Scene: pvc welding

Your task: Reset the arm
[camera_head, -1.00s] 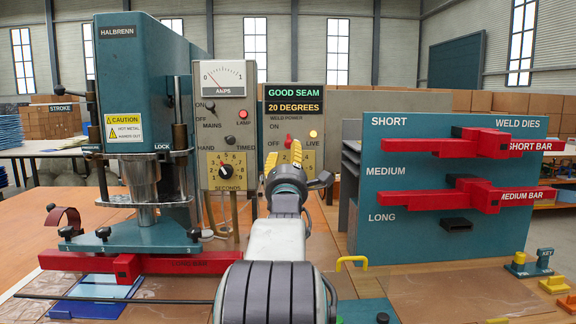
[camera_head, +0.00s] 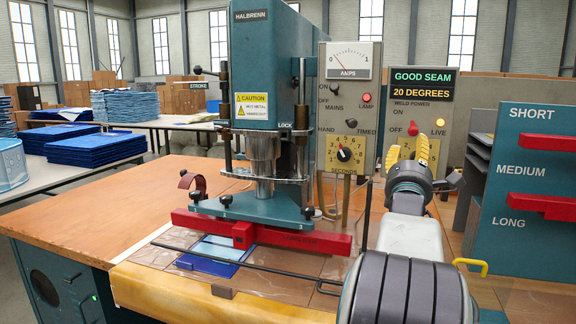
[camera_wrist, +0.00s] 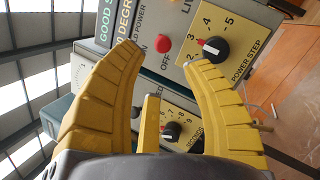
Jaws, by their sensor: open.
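My gripper (camera_head: 424,152) has yellow ribbed fingers and is raised in front of the control panel at the right in the head view. In the wrist view my gripper (camera_wrist: 165,58) has its fingers spread apart with nothing between them. The display (camera_head: 418,84) reads "GOOD SEAM" and "20 DEGREES". The amber live lamp (camera_head: 438,133) looks lit.
The teal Halbrenn press (camera_head: 262,60) stands left of my arm, with a red long bar (camera_head: 270,236) at its base. A blue piece (camera_head: 215,256) lies under it. A die rack (camera_head: 535,240) holds red bars at right. A thin dark rod (camera_head: 245,265) crosses the table front. The table's left is clear.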

